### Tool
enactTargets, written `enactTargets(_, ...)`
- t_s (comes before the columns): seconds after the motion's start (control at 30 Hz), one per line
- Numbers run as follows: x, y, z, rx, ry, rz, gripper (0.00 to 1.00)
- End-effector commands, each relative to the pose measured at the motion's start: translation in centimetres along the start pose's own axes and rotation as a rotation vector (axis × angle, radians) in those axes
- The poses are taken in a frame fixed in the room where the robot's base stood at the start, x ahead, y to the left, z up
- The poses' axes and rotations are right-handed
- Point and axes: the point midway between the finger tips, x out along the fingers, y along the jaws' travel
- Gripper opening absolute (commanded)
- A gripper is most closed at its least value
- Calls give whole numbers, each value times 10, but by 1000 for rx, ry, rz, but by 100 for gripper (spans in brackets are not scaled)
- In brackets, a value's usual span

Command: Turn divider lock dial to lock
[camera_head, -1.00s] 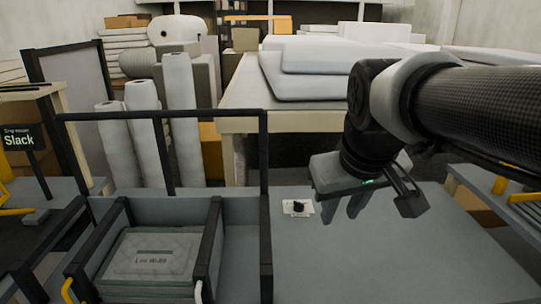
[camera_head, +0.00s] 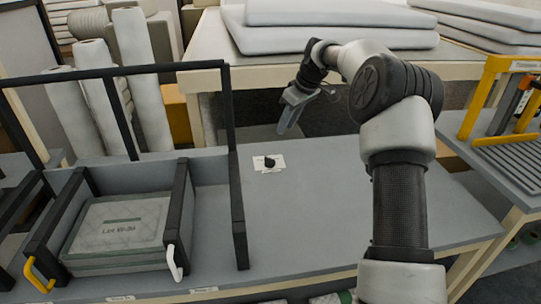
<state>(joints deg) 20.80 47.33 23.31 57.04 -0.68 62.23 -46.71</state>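The dial's markings are too small to read.
Left of the divider, a black-edged bin holds quilted wadding packs (camera_head: 118,228), with a yellow handle (camera_head: 38,278) and a white handle (camera_head: 173,263). White rolls (camera_head: 134,55) and a table with padded slabs (camera_head: 325,35) stand behind. A yellow-framed rack (camera_head: 490,95) is at right.

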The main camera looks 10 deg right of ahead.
Motion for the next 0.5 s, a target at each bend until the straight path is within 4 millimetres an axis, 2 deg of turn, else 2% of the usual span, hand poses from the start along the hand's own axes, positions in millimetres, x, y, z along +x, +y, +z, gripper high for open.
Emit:
enactTargets(0.17,28,-1,1,0,-2,-2,29)
enactTargets(0.5,103,-1,1,0,-2,-1,29)
